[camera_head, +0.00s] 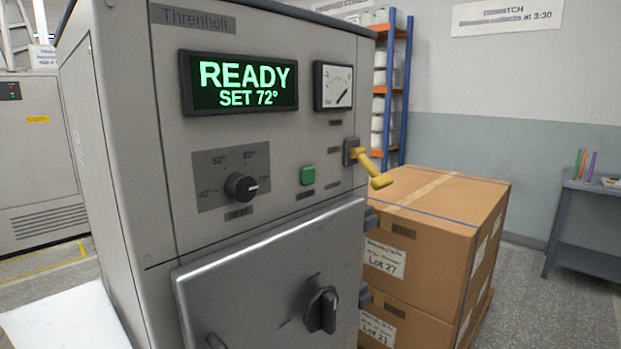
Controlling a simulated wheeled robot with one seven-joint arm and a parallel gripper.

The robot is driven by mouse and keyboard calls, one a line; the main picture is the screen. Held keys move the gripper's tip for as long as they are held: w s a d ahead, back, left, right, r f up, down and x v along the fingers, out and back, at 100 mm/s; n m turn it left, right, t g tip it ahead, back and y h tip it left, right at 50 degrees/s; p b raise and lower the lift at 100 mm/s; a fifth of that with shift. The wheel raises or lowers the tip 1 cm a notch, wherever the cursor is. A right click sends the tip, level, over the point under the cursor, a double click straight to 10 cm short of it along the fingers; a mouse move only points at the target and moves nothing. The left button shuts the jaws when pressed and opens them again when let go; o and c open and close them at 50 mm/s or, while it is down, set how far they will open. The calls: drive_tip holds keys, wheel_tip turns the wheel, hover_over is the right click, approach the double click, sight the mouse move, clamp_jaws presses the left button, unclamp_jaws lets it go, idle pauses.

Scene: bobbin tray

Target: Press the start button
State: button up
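The display (240,83) above reads "READY" and "SET 72°". My gripper is not in view, and nothing touches the button.
Beside the button are a black dial (241,187) and a yellow lever (372,169) sticking out at right. A gauge (333,86) is above. The door (262,275) below is closed. Stacked cardboard boxes (450,205) stand close at right; a white surface (62,318) is lower left.

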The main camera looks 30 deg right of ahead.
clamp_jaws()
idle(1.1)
